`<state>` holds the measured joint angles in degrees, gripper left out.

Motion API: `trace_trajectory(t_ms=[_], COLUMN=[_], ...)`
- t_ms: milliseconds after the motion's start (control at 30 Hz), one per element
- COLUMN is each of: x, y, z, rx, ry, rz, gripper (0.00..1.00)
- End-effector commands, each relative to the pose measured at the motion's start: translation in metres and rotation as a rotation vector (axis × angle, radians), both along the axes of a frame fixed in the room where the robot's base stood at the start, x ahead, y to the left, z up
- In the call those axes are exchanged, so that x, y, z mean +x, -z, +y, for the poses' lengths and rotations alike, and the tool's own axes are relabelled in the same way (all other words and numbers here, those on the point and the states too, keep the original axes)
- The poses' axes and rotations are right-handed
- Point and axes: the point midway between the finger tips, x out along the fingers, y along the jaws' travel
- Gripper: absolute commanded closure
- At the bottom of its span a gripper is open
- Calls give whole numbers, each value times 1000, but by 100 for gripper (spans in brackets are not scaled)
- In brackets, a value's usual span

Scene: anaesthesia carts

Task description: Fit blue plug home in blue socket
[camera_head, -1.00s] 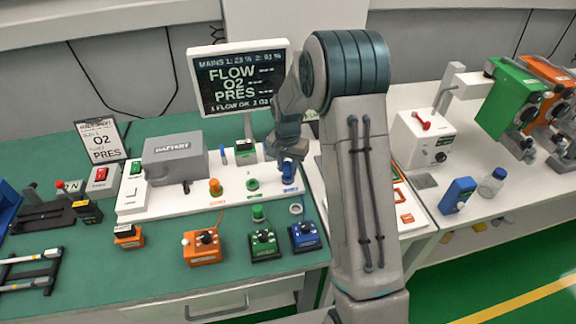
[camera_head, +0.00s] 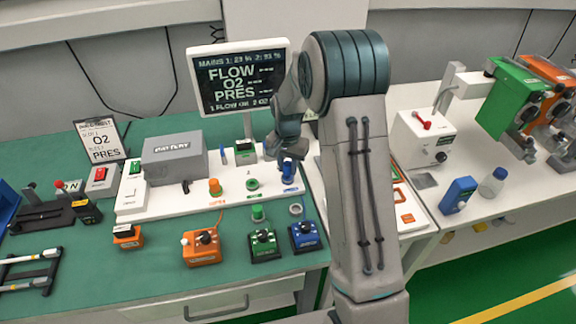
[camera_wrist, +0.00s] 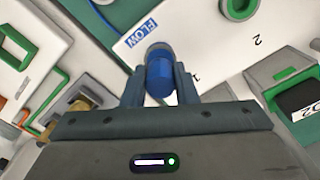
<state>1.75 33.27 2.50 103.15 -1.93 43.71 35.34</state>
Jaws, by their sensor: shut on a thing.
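The blue plug (camera_wrist: 159,76) is between the two fingers of my gripper (camera_wrist: 159,88) in the wrist view, and the gripper is shut on it. In the head view my gripper (camera_head: 289,160) holds the blue plug (camera_head: 288,173) over the right end of the white panel. The plug's far end is at the blue-lettered FLOW label (camera_wrist: 142,33). The blue socket is not seen clearly; the plug and gripper cover that spot. I cannot tell whether the plug touches or is seated in it.
The white panel (camera_head: 150,206) also carries an orange fitting (camera_head: 215,187) and a green ring socket (camera_head: 253,184). Orange (camera_head: 203,250), green (camera_head: 263,243) and blue (camera_head: 305,237) units stand in front on the green bench. A monitor (camera_head: 240,80) stands close behind my gripper.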

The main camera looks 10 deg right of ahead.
Motion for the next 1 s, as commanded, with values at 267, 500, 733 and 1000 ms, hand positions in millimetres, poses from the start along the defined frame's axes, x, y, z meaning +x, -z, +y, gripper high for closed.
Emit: trace_trajectory(t_ms=[267, 500, 733, 1000], x=[0, 0, 0, 0], y=[0, 5, 11, 17], z=[0, 0, 0, 0], rx=[0, 0, 0, 1], ry=[0, 0, 0, 0], rz=[0, 0, 0, -1], gripper=[96, 96, 96, 96])
